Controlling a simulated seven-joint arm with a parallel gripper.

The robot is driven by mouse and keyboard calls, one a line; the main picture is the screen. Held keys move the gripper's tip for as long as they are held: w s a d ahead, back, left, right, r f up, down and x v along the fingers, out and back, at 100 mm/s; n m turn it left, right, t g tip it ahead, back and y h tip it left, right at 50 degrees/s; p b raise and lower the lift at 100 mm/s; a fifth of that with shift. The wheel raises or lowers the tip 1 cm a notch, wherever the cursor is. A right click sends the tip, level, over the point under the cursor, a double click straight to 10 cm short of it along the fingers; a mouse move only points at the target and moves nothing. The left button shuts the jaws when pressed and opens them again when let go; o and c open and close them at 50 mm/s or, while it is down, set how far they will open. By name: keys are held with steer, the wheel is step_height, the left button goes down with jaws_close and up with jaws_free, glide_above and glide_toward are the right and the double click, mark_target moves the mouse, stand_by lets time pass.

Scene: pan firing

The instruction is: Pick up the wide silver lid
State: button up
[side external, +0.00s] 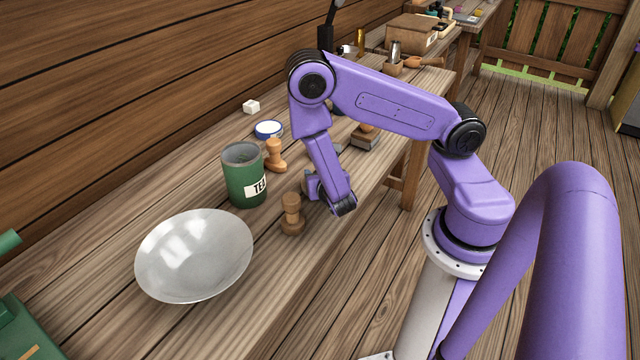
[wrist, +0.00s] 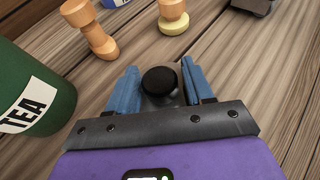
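The wide silver lid appears to be the shallow, shiny, dish-shaped piece (side external: 194,256) at the lower left of the side view. It lies on the bench with its hollow side up. It is not in the wrist view. My gripper (side external: 341,206) is to its right, low over the bench and beyond the dark brown wooden stamp (side external: 292,214). In the wrist view, my gripper's blue fingers (wrist: 159,83) stand apart. A round black knob-like piece (wrist: 159,80) shows between them; I cannot tell whether they touch it or what it belongs to.
A green TEA tin (side external: 245,175) stands open behind the lid, and a light wooden stamp (side external: 275,155) stands beside it. A blue-and-white round tin (side external: 268,130) and a white cube (side external: 251,107) are farther back. The bench's front edge is right of the lid.

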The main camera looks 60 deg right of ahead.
steer(key=c, duration=0.6)
steer(key=shift+r, duration=0.1)
